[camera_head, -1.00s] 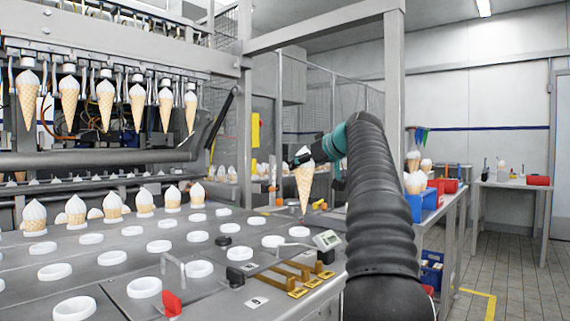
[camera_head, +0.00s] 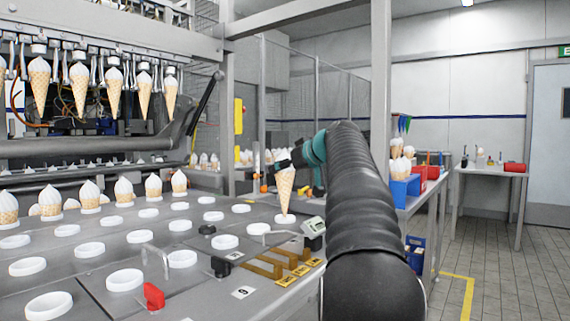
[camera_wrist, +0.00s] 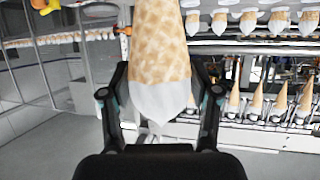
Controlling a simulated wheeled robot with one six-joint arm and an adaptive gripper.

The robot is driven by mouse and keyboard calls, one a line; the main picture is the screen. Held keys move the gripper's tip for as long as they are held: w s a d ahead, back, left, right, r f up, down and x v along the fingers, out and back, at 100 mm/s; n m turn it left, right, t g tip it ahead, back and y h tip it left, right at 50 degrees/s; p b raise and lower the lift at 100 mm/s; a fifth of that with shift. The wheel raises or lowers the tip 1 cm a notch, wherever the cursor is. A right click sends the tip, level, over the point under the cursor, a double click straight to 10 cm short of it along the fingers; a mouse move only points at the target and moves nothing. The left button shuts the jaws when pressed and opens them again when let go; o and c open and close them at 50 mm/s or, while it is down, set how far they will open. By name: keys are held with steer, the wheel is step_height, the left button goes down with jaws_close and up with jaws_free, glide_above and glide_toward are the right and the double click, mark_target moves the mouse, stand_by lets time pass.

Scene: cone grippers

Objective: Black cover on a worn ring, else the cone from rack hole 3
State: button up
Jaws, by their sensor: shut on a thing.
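A cone (camera_head: 285,186) with a white top and a tan wafer hangs point down in my gripper (camera_head: 284,164). Its tip shows right at a white ring (camera_head: 285,218) at the right edge of the ring table; I cannot tell whether it is inside. In the wrist view my gripper (camera_wrist: 160,95) has a finger on each side of the cone (camera_wrist: 161,45). A black cover (camera_head: 207,229) lies among the white rings. The brass rack (camera_head: 285,265) stands at the table's front right; its holes are too small to read. I cannot make out a worn ring.
A red knob (camera_head: 153,295), a black knob (camera_head: 220,266), metal handles and a small display (camera_head: 313,225) stick up from the table. Several cones stand in the rear left rings. A blue bin (camera_head: 405,190) stands on a side bench.

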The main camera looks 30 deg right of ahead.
mark_target(288, 196)
step_height(288, 196, down, 2)
steer(key=shift+b, duration=0.3)
steer(key=shift+f+b, duration=2.85)
steer(key=shift+f, duration=0.2)
steer(key=o, duration=0.9)
